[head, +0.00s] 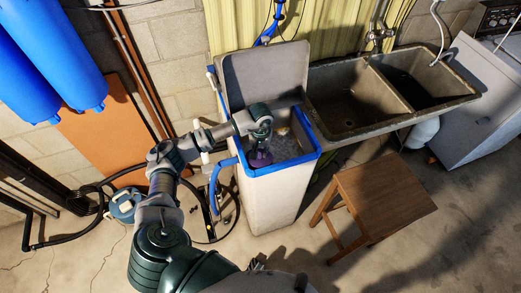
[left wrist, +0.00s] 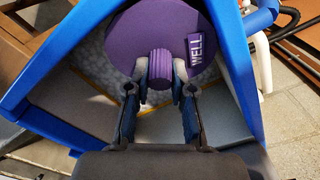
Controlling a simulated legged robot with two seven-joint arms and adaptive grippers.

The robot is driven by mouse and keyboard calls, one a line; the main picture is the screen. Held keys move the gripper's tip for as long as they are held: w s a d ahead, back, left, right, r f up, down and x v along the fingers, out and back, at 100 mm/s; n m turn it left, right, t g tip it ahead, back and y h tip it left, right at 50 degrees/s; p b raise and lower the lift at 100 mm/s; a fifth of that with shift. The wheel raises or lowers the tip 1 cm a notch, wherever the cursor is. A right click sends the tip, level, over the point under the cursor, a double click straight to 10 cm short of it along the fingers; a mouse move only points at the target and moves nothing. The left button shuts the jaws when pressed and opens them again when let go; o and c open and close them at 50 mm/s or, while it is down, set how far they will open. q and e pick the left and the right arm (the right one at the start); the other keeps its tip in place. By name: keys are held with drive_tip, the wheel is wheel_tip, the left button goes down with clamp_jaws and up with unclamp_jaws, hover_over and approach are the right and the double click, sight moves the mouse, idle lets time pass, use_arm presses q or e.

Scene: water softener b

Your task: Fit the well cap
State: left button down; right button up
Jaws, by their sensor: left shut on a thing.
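The well cap (left wrist: 128,38) is a round purple disc with a raised "WELL" label and a ribbed knob. My left gripper (left wrist: 160,80) is shut on the knob. In the head view the cap (head: 261,158) shows as a dark purple shape below my left gripper (head: 260,145), over the open softener tank (head: 268,198). The tank is pale grey with a blue rim, and its lid (head: 263,78) stands open at the back. White grains (left wrist: 90,45) show behind the cap. The well opening is hidden, and I cannot tell whether the cap touches it. My right gripper is not in view.
A double sink (head: 345,98) stands right of the tank, with a wooden stool (head: 384,198) in front. Blue cylinders (head: 55,60) are at the upper left. Hoses and a blue device (head: 124,205) lie on the floor at left. The floor at lower right is clear.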

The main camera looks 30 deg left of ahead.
use_arm(q)
drive_tip(key=shift+s+d+t+b, duration=0.3)
drive_tip(key=shift+t+b, duration=0.1)
drive_tip(key=shift+t, duration=0.1)
drive_tip(key=shift+f, duration=0.1)
drive_tip(key=shift+a+f+t+b, duration=0.1)
drive_tip(key=shift+a+t+b, duration=0.15)
drive_tip(key=shift+t+b, duration=0.5)
drive_tip(key=shift+s+d+t+y+b, duration=0.2)
drive_tip(key=shift+d+t+y+b, duration=0.1)
drive_tip(key=shift+d+t+b, duration=0.25)
drive_tip(key=shift+a, duration=0.15)
drive_tip(key=shift+w+a+b, duration=0.15)
drive_tip(key=shift+w+b, duration=0.05)
drive_tip(key=shift+b, duration=0.15)
drive_tip(key=shift+a+f+b, duration=0.1)
drive_tip(key=shift+f+b, duration=0.75)
drive_tip(key=shift+b, duration=0.05)
